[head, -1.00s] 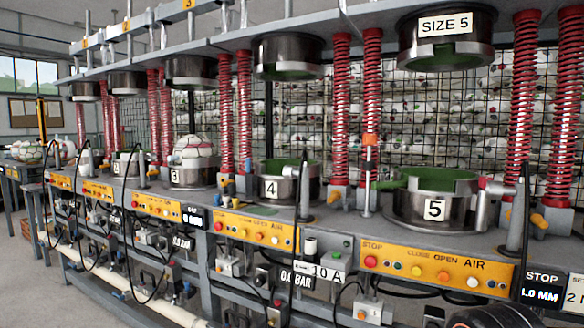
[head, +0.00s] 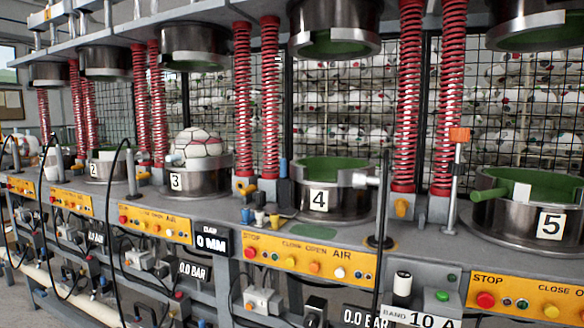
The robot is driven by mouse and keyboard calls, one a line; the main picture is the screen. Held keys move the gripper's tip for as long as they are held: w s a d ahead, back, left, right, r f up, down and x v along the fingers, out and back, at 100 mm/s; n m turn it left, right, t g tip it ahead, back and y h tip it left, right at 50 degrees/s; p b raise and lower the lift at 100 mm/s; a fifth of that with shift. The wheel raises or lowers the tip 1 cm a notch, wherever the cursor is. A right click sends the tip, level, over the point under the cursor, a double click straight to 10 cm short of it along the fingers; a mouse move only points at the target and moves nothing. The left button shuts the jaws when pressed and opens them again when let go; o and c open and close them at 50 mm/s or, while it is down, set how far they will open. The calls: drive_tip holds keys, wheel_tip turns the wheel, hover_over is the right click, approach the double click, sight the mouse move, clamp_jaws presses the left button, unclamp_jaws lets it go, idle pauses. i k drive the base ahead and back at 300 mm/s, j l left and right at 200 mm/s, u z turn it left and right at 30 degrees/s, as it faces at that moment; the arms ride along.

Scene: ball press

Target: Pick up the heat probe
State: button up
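I cannot tell for sure which thing is the heat probe. A slim upright post with an orange block on top (head: 459,135) stands on the bench between press 4 and press 5. A small dark upright tool with a blue top (head: 284,183) stands just left of press 4 (head: 342,200). Either might be the probe. My gripper is not in view, so its state does not show.
Press 3 (head: 190,184) holds a red and white ball; press 4 and press 5 (head: 506,219) show green linings and no ball. Small coloured items (head: 260,218) stand left of press 4. Red spring columns (head: 407,100), thin posts and black hoses crowd the bench.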

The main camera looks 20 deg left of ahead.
sight(283, 162)
drive_tip(key=j+z, duration=0.35)
drive_tip(key=j, duration=2.1)
